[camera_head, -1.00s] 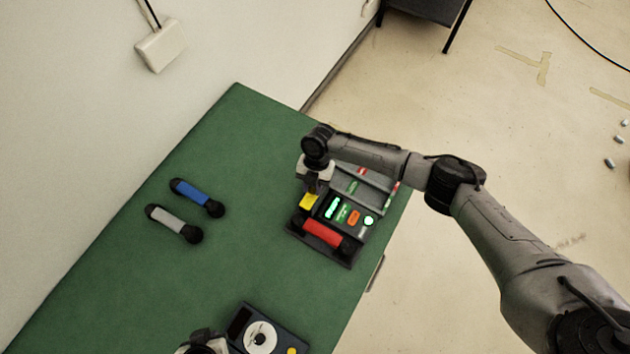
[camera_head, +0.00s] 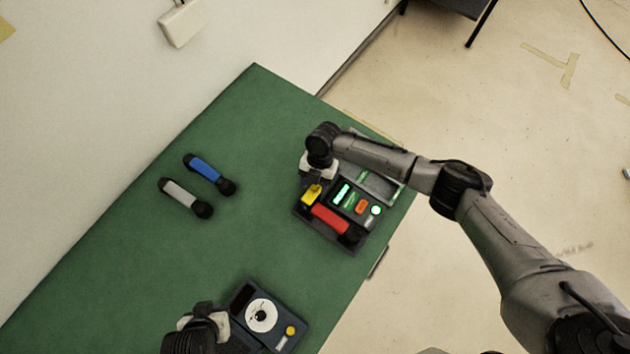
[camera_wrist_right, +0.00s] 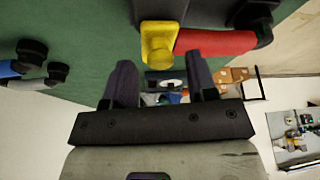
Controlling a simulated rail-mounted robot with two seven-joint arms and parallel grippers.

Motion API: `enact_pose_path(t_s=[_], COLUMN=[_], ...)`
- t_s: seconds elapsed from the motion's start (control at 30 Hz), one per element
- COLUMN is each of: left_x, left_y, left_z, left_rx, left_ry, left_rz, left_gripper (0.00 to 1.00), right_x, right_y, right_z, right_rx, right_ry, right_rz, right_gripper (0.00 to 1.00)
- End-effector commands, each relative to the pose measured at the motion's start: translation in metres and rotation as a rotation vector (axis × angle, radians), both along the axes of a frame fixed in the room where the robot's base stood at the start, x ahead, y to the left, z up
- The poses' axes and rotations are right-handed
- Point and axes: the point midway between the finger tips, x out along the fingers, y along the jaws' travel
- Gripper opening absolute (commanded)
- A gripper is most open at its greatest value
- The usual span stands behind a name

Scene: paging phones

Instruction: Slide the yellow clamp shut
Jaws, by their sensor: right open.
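The yellow clamp (camera_head: 312,194) sits at the left end of the red handset (camera_head: 330,219) on the dark phone base. In the right wrist view the yellow clamp (camera_wrist_right: 158,40) butts against or overlaps the end of the red handset (camera_wrist_right: 215,42); I cannot tell which. My right gripper (camera_head: 313,182) is over the base, right by the clamp. In the wrist view its two fingers are apart, either side of the clamp's near end, with nothing clearly gripped. My left gripper (camera_head: 205,322) is low in the head view, beside the dial device, its fingers unclear.
A blue handset (camera_head: 207,170) and a grey handset (camera_head: 184,197) lie on the green table (camera_head: 240,240) at left. The dark dial device (camera_head: 262,315) is at the front. The base has lit green displays and buttons. The table's middle is clear.

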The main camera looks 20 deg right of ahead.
Motion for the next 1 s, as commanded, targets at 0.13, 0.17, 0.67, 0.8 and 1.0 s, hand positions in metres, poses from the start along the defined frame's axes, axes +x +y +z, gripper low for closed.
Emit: enact_pose_path(t_s=[0.13, 0.17, 0.67, 0.8, 1.0], left_x=[0.0, 0.0, 0.0, 0.0, 0.0], left_y=[0.0, 0.0, 0.0, 0.0, 0.0], left_z=[0.0, -0.001, -0.009, -0.01, -0.012], left_rx=[0.0, 0.0, 0.0, 0.0, 0.0], left_ry=[0.0, 0.0, 0.0, 0.0, 0.0], left_rz=[0.0, 0.0, 0.0, 0.0, 0.0], left_gripper=[0.0, 0.0, 0.0, 0.0, 0.0], right_x=[0.001, 0.002, 0.029, 0.035, 0.04], right_y=[-0.001, -0.002, -0.024, -0.028, -0.032], right_z=[0.003, 0.005, 0.087, 0.107, 0.123], right_rx=[-0.001, -0.001, 0.0, 0.0, 0.001], right_ry=[-0.001, -0.001, -0.003, -0.004, -0.001], right_rz=[-0.001, -0.001, -0.001, 0.0, 0.0], right_gripper=[0.52, 0.52, 0.52, 0.52, 0.52])
